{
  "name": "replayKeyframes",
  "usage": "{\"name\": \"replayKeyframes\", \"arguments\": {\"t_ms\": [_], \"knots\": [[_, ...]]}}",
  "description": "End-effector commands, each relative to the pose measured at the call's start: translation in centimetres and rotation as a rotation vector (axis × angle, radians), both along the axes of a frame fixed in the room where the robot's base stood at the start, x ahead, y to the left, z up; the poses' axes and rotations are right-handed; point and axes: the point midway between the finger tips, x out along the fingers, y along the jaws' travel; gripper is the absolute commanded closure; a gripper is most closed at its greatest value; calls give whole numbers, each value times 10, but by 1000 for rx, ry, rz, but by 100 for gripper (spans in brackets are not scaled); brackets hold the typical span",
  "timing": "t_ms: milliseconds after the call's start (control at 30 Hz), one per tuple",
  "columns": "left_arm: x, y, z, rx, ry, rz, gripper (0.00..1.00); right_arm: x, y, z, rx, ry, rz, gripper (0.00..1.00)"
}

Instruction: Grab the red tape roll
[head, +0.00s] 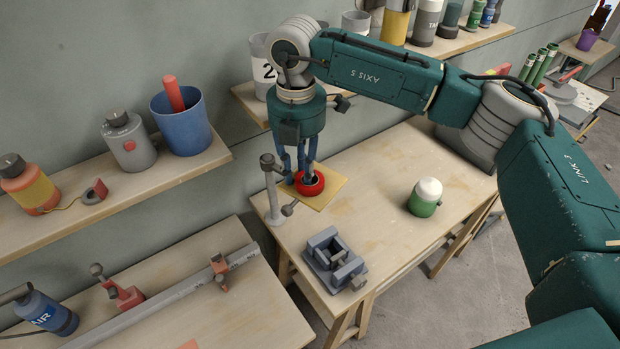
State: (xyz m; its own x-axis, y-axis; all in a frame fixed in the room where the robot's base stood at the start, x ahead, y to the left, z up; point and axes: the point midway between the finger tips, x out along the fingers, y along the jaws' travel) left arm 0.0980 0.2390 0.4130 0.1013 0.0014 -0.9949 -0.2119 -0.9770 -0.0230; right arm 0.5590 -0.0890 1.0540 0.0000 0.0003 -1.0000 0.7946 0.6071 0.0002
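The red tape roll (316,190) lies on a yellow sheet (335,187) near the back left of the wooden table. My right gripper (299,178) points straight down at it. One finger comes down at the left side of the roll and another reaches its dark centre. I cannot tell whether the fingers press on the roll or only stand around it. The roll appears level and at the sheet, with no clear gap below. My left gripper is not in view.
A grey post with a clamp (272,190) stands just left of the roll. A grey vise (333,262) sits in front and a green jar with white lid (425,197) to the right. The table between is clear. Shelves with containers line the wall behind.

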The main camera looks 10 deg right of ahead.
Motion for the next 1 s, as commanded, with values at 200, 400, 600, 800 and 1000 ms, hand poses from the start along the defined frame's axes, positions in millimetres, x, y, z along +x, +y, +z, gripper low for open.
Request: {"name": "replayKeyframes", "arguments": {"t_ms": [200, 400, 600, 800, 1000], "knots": [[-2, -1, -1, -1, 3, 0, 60, 0, 0, 0, 0, 0, 0, 100], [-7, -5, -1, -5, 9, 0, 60, 0, 0, 1, 0, 0, 0, 100], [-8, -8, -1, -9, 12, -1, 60, 0, 0, 1, 0, 0, 0, 100], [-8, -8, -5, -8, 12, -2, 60, 1, 0, 11, 1, -1, 0, 100], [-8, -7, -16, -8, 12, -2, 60, 1, 1, 43, 1, -4, 0, 100]]}}
